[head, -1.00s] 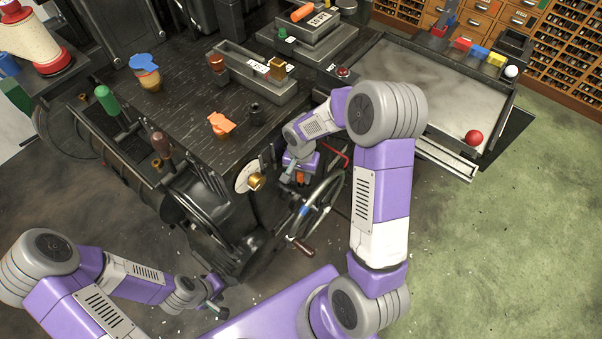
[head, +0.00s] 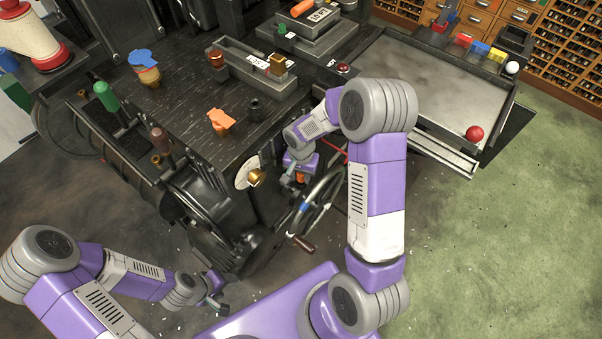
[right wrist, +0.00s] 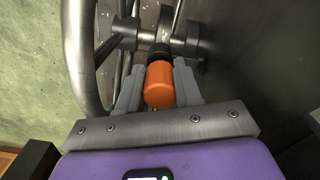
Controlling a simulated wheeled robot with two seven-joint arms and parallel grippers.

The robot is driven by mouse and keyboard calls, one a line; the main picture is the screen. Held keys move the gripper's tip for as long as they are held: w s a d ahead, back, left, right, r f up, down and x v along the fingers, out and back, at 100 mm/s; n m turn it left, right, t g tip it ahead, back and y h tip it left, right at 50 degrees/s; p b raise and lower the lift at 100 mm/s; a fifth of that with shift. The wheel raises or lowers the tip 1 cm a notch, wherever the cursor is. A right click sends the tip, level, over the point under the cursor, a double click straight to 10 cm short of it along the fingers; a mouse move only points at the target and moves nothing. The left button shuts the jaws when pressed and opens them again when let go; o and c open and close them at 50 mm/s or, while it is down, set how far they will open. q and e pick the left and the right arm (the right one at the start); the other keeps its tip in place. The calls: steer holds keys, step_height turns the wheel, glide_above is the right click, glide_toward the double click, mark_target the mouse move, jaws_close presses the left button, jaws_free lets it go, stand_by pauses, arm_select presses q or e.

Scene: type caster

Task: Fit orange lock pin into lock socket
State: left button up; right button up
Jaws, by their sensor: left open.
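The orange lock pin (right wrist: 159,86) is between the fingers of my right gripper (right wrist: 159,80) in the right wrist view, with both fingers against its sides. Its dark tip (right wrist: 158,52) points at a dark metal shaft and hub. I cannot tell whether the tip is in the lock socket, which I cannot make out. In the head view the pin (head: 300,178) is a small orange spot below my right gripper (head: 297,178), beside the press and behind the handwheel. My left gripper (head: 215,303) is open, low at the lower left, apart from the press.
The spoked handwheel (head: 322,197) is close to my right gripper, with a brown handle (head: 303,243) below. The dark press table (head: 190,105) holds an orange clip-like piece (head: 221,122) and a black socket-like ring (head: 256,110). A grey tray table (head: 430,85) stands at right. Green floor is clear.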

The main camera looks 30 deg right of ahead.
steer(key=o, duration=0.5)
steer(key=shift+c, duration=0.2)
step_height(320, 180, up, 8)
steer(key=p, duration=0.3)
steer(key=shift+f, duration=0.2)
